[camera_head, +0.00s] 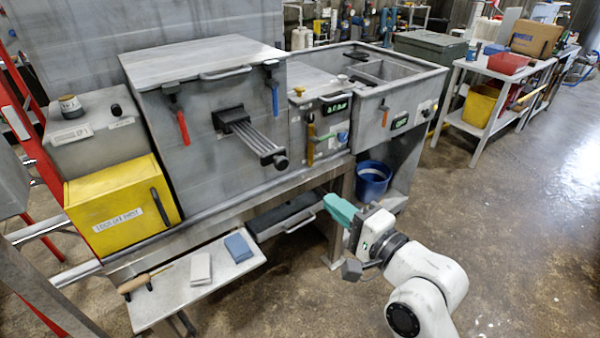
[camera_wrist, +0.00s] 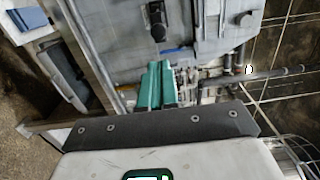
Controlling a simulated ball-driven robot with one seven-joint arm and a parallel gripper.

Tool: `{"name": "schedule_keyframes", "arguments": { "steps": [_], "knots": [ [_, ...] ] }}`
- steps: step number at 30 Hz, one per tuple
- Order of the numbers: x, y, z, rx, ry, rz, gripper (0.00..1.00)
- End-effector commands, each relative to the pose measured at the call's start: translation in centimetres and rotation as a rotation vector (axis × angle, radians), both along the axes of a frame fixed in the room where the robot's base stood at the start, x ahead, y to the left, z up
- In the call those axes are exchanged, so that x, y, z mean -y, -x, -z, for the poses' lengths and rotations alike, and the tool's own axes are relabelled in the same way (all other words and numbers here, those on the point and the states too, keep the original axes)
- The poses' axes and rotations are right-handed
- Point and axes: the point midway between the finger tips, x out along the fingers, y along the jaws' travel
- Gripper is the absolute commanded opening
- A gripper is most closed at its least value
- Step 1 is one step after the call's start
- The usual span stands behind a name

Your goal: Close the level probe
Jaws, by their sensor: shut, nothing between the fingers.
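The grey compactor box (camera_head: 205,110) stands at centre left in the head view. A ribbed metal arm (camera_head: 255,140) with a black knob sticks out from its front, sloping down to the right; I cannot tell for sure that it is the level probe. Smaller controls sit to its right, with a green display (camera_head: 336,107), a yellow handle (camera_head: 311,140) and a blue knob (camera_head: 343,136). My gripper (camera_head: 340,209) has teal fingers, shut and empty, in front of and below these controls, apart from them. It also shows in the wrist view (camera_wrist: 156,86).
A yellow box (camera_head: 115,207) is at left. A low shelf (camera_head: 188,282) with two pads and a wooden-handled tool juts out at front. A blue bucket (camera_head: 373,181) stands under the bench. The floor at right is open.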

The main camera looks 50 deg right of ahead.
Motion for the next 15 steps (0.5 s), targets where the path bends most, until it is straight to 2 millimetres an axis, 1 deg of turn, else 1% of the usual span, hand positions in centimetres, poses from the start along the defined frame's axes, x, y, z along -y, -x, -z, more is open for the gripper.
{"name": "schedule_keyframes", "arguments": {
  "steps": [1, 3, 15],
  "knots": [
    [0.1, -0.4, 0.4, 0.003, 0.002, 0.001, 0.0],
    [0.3, -1.0, 0.4, 0.003, 0.004, 0.001, 0.0],
    [1.2, -4.9, 0.7, -0.001, 0.007, -0.002, 0.0]
  ]
}}
